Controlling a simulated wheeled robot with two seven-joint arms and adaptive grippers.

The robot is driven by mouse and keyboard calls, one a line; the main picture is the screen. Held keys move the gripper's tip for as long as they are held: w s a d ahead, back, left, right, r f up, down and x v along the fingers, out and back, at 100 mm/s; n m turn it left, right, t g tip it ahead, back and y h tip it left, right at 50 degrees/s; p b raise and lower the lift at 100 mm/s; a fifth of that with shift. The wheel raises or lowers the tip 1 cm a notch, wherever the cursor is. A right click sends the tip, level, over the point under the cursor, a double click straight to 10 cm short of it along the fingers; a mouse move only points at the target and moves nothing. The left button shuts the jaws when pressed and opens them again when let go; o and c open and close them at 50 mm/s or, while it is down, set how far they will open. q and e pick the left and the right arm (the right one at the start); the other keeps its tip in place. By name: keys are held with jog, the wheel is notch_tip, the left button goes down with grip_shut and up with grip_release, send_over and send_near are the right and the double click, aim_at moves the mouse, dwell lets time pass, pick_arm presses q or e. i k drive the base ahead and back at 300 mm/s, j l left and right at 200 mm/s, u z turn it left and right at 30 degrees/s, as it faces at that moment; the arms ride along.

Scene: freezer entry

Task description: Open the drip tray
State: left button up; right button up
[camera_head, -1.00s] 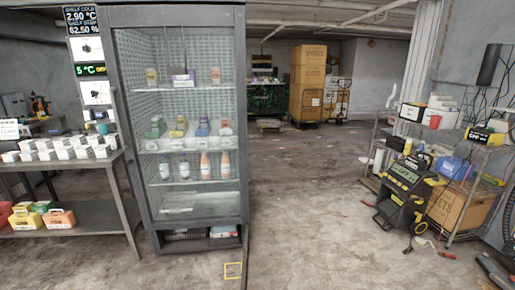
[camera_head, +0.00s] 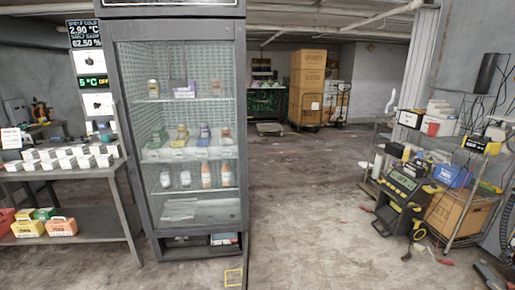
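A tall grey glass-door refrigerator (camera_head: 243,120) stands left of centre with bottles and small packs on its wire shelves. At its base is a dark recessed opening (camera_head: 200,244) with a pale, flat item inside. I cannot tell which part is the drip tray. The glass door looks shut. Neither of my grippers shows in the head view.
A metal table (camera_head: 60,174) with white boxes stands left of the refrigerator. At right stand a yellow-black machine (camera_head: 402,195) and a wire rack (camera_head: 470,205). The middle floor is clear.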

aim_at(224, 234)
jog(key=l+u, duration=0.25)
jog(key=l, duration=0.3)
jog(key=l+u, duration=0.25)
jog(key=l, duration=0.25)
jog(key=k+l+u, duration=0.25)
jog(key=l, duration=0.25)
jog(key=i+j+z, duration=0.1)
jog(key=j, duration=0.35)
jog(key=i+j+z, duration=0.15)
jog(key=j, duration=0.3)
jog(key=i+j+z, duration=0.1)
jog(key=j, duration=0.35)
jog(key=i+j+z, duration=0.15)
jog(key=j, duration=0.35)
jog(key=i+j+z, duration=0.1)
jog(key=j, duration=0.35)
jog(key=i+j+z, duration=0.15)
jog(key=j, duration=0.4)
jog(key=j+z, duration=0.15)
jog(key=j, duration=0.45)
jog(key=i, duration=0.05)
